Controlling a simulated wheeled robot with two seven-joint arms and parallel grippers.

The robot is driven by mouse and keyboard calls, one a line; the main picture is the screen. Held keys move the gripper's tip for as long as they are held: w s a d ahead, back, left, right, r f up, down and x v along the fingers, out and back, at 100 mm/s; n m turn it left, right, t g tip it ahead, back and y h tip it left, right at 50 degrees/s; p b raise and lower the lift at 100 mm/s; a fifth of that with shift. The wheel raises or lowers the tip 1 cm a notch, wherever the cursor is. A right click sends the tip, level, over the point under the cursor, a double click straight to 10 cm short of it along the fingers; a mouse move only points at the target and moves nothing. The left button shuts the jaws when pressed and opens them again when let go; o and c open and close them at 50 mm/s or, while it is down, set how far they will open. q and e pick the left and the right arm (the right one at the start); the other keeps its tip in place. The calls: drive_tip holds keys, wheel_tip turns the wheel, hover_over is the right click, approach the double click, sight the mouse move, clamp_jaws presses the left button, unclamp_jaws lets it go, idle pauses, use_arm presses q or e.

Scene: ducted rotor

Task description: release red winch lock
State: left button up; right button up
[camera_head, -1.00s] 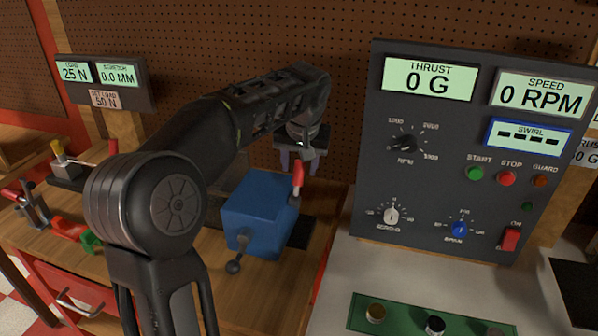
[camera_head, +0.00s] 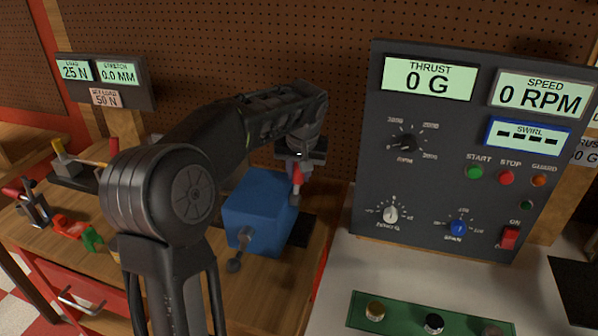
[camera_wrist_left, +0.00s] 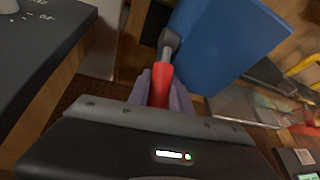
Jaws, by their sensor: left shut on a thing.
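The blue winch box (camera_head: 258,212) stands on the wooden bench, with a crank handle ending in a dark knob (camera_head: 234,265) at its front. The red winch lock lever (camera_head: 297,178) stands up at the box's right side. In the left wrist view the red lever (camera_wrist_left: 161,84) lies between the two purple-grey fingers, its grey pivot against the blue box (camera_wrist_left: 222,45). My left gripper (camera_head: 298,172) reaches down from above and is shut on the red lever; it also shows in the left wrist view (camera_wrist_left: 161,92). My right gripper is not in view.
A dark control panel (camera_head: 375,200) stands close to the right of the winch. A green tray with knobs (camera_head: 405,326) lies in front of it. Load and stretch displays (camera_head: 103,73) and small tools stand at the left. A pegboard is behind.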

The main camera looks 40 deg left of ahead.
sight(293, 181)
use_arm(q)
clamp_jaws()
idle(0.8)
